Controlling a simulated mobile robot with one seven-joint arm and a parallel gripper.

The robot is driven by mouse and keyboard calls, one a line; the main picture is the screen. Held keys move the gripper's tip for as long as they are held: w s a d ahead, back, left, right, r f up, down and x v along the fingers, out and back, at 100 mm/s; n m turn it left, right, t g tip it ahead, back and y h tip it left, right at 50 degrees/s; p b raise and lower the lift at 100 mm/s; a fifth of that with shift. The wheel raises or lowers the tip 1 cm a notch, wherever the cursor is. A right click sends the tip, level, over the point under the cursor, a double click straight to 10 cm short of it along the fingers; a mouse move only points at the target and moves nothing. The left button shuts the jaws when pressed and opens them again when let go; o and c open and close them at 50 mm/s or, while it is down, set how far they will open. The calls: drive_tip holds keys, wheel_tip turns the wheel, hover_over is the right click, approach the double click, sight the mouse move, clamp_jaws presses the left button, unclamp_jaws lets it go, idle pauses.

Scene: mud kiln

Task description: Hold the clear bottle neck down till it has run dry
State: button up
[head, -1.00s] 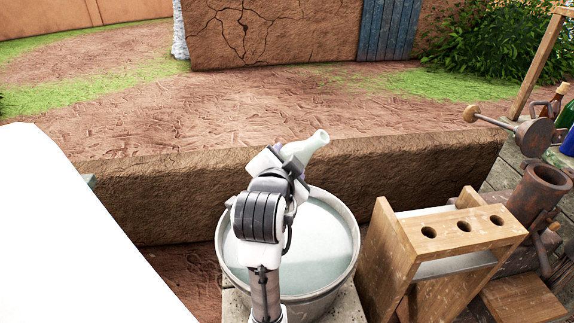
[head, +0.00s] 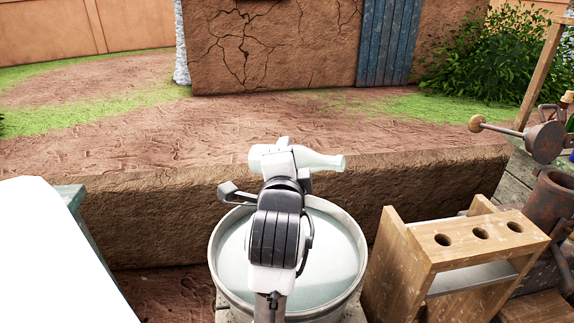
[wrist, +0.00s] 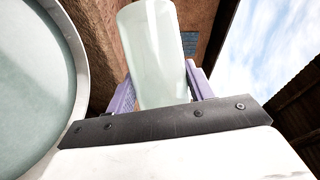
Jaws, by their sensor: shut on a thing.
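The clear bottle (head: 322,160) is pale, greenish and see-through. In the head view it lies nearly level above the tub, its neck pointing right and slightly down. My gripper (head: 284,160) is shut around its body. In the wrist view the bottle (wrist: 152,45) stands between the purple fingers of my gripper (wrist: 160,88). No stream shows at the mouth, and I cannot tell if liquid is inside. The round metal tub (head: 357,285) below holds pale water; my arm hides part of it. The tub rim also shows at left in the wrist view (wrist: 73,50).
A wooden rack (head: 455,240) with three holes stands right of the tub. Rusty metal tools (head: 545,142) and a bench are at far right. A low mud wall (head: 410,190) runs behind the tub. A white surface (head: 45,250) fills the left.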

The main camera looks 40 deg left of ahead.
drive_tip(key=shift+f+m+y+b, duration=0.2)
drive_tip(key=shift+m+y+b, duration=0.1)
drive_tip(key=shift+b, duration=0.4)
drive_tip(key=m+b, duration=0.2)
drive_tip(key=b, duration=0.1)
drive_tip(key=shift+f+t+y, duration=0.1)
drive_tip(key=shift+t+y, duration=0.2)
drive_tip(key=shift+t, duration=0.1)
drive_tip(key=m+t+b, duration=0.1)
drive_tip(key=m+b, duration=0.2)
drive_tip(key=b, duration=0.1)
drive_tip(key=shift+m, duration=0.3)
drive_tip(key=shift+r+m+t+b, duration=0.2)
drive_tip(key=shift+m+t+b, duration=0.2)
drive_tip(key=shift+m+b, duration=0.2)
drive_tip(key=shift+r, duration=0.15)
